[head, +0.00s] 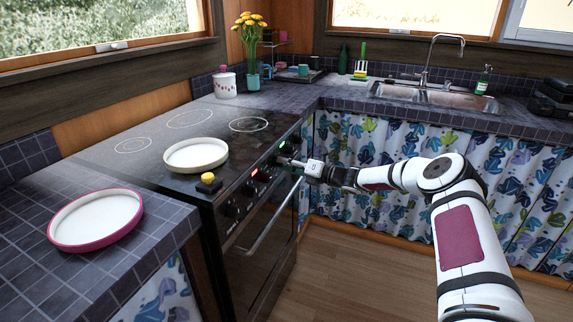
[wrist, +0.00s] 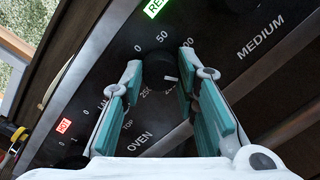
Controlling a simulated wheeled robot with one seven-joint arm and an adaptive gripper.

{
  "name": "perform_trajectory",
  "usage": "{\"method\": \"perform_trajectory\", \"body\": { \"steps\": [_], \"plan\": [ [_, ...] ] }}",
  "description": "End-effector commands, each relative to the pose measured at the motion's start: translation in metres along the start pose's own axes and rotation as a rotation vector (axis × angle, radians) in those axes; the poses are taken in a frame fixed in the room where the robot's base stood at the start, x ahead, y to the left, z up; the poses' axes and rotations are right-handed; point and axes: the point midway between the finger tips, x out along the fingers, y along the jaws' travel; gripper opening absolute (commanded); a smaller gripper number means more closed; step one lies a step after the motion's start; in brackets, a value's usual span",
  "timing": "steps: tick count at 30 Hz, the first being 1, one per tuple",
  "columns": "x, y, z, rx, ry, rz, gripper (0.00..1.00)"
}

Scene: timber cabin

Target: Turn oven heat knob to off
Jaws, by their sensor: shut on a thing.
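The oven heat knob (wrist: 157,72) is a dark round knob on the black front panel (wrist: 95,75). Printed numbers such as 0, 50 and 250 ring it, and the word OVEN is below. A short white mark shows at its lower right side. My gripper (wrist: 161,66) is shut on the knob, with a teal finger pad on each side. In the head view my gripper (head: 285,161) reaches the right end of the stove's front panel, and the knob there is hard to make out. The stove (head: 150,150) has a dark top.
Other dark knobs (head: 232,208) line the panel to the left. The oven handle bar (head: 270,218) juts out below. A white plate (head: 195,154) and a yellow-and-black item (head: 208,182) sit on the stovetop. A pink-rimmed plate (head: 97,217) lies on the left counter. Floor is clear in front.

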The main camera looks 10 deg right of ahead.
Motion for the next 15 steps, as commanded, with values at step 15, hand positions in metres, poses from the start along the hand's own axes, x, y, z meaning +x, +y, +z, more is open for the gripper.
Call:
{"method": "perform_trajectory", "body": {
  "steps": [15],
  "plan": [
    [0.0002,-0.001,-0.0003,-0.337,-0.018,0.019,0.0]
  ]
}}
